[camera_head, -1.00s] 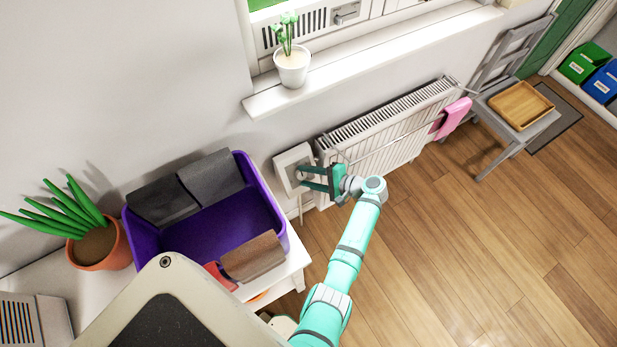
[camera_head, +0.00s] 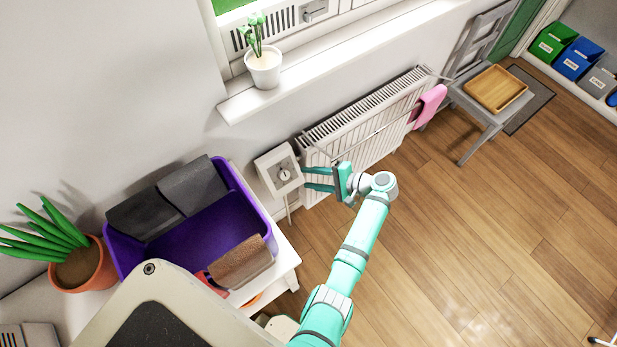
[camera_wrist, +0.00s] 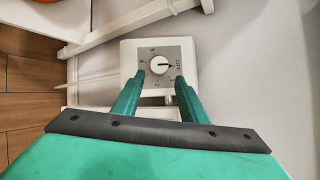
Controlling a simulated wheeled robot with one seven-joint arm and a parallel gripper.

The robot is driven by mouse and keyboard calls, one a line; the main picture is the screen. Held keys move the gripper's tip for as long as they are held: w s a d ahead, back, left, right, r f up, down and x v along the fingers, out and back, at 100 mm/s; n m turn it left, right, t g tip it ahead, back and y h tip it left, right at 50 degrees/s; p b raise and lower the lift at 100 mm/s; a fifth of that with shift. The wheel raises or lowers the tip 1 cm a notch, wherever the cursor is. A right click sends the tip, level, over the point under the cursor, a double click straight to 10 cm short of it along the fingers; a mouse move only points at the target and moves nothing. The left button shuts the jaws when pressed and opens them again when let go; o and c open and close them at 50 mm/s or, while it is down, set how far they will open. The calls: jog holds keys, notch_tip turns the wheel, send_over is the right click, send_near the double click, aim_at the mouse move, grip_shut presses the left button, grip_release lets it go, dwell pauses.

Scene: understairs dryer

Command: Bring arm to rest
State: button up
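My gripper (camera_head: 305,178) is at the end of my teal arm, out in front of the wall beside the radiator. Its two teal fingers are apart with nothing between them; in the wrist view the gripper (camera_wrist: 160,82) is also open and empty. A white wall box with a round dial (camera_head: 284,174) is just beyond the fingertips, and a small gap shows between them. In the wrist view the dial (camera_wrist: 160,65) sits on a grey plate with marks around it and appears turned to the right, towards the "OFF" lettering.
A white radiator (camera_head: 370,130) with a pink cloth (camera_head: 428,105) is close to the gripper. A purple bin (camera_head: 255,200) with folded cloths stands on a white table at left, beside a potted plant (camera_head: 82,268). A grey chair (camera_head: 485,112) stands farther back. The wooden floor at right is clear.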

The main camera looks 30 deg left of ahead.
jog(key=shift+s+f, duration=0.1)
dwell(0.4)
jog(key=s+d+f+m+t+h, duration=0.1)
jog(key=s+d+f+t+h, duration=0.1)
jog(key=s+d+f+t, duration=0.3)
jog(key=s+f+m+t+h, duration=0.1)
jog(key=s+f, duration=0.1)
jog(key=f, duration=0.5)
jog(key=s+d+t+h, duration=0.4)
jog(key=s+d, duration=0.4)
jog(key=d, duration=0.1)
jog(key=s+d+r+n+t+h, duration=0.1)
jog(key=s+d+r+t+h, duration=0.25)
jog(key=s+d+r, duration=0.5)
jog(key=s+d+r+n+t+h, duration=0.1)
jog(key=s+d+r+n+t, duration=0.1)
jog(key=r, duration=0.9)
jog(key=s+d+r+n+t+h, duration=0.1)
jog(key=s+r, duration=0.3)
jog(key=r, duration=0.7)
jog(key=shift+s+d+n+t, duration=0.25)
jog(key=shift+d+n+t, duration=0.2)
jog(key=shift+t, duration=0.4)
jog(key=shift+a+h, duration=0.1)
jog(key=shift+h, duration=0.15)
